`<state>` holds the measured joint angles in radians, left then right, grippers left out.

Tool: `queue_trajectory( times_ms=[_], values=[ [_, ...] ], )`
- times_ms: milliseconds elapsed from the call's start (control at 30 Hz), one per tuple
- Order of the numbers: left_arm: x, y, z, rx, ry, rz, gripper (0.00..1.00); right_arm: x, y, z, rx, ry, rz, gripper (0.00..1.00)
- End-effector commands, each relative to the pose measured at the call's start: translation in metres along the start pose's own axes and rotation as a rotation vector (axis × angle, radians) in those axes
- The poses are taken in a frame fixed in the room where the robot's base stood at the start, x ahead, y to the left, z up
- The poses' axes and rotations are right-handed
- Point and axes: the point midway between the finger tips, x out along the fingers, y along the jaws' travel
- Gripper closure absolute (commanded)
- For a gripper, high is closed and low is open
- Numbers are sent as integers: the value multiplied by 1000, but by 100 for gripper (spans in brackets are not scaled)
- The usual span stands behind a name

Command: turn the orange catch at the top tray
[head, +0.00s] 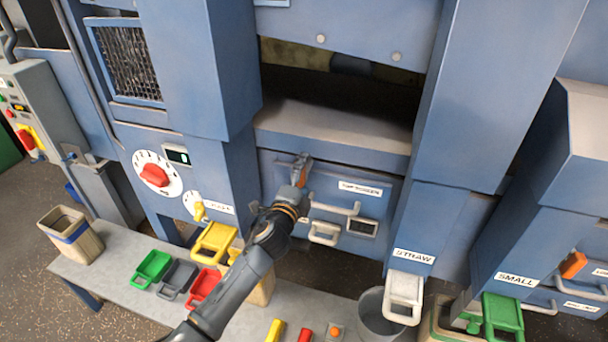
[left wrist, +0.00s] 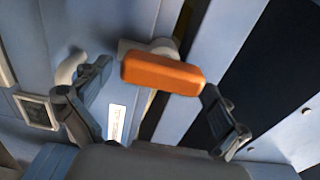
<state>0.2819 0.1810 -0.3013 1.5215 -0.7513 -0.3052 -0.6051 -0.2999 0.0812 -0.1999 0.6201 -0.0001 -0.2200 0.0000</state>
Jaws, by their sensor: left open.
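The orange catch (head: 303,176) is on the upper left of the blue top tray front (head: 338,205), left of a white label. My left gripper (head: 300,166) is at the catch and covers part of it. In the left wrist view the catch (left wrist: 162,74) is an orange bar on a pale mount, lying nearly crosswise between the two spread fingers. The right finger is close to the bar's right end; I cannot tell whether it touches. The left finger shows a small gap. My right gripper is not in view.
Pale handles (head: 335,208) stick out below and right of the catch. A dark opening (head: 335,100) lies above the tray. Another orange catch (head: 573,265) is on the right machine. A bench (head: 130,267) below holds coloured scoops, and a grey bucket (head: 375,313) stands beside it.

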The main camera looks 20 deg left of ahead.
Motion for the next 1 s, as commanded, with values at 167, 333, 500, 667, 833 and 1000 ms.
queue_trajectory(
  times_ms=[167, 333, 500, 667, 833, 1000],
  values=[
    [-1, 0, 0, -2, 0, 1, 2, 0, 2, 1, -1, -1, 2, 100],
    [-14, 1, 0, -1, 0, 2, 2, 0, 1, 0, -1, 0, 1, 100],
    [-47, 2, 0, -2, 1, 3, 2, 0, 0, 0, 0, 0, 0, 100],
    [-82, 2, 0, -2, 1, 3, 2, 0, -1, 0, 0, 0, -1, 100],
    [-108, 1, 0, -2, 0, 2, 2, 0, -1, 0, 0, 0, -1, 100],
    [-119, 1, 0, 0, 0, 1, 2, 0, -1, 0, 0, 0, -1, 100]
  ],
)
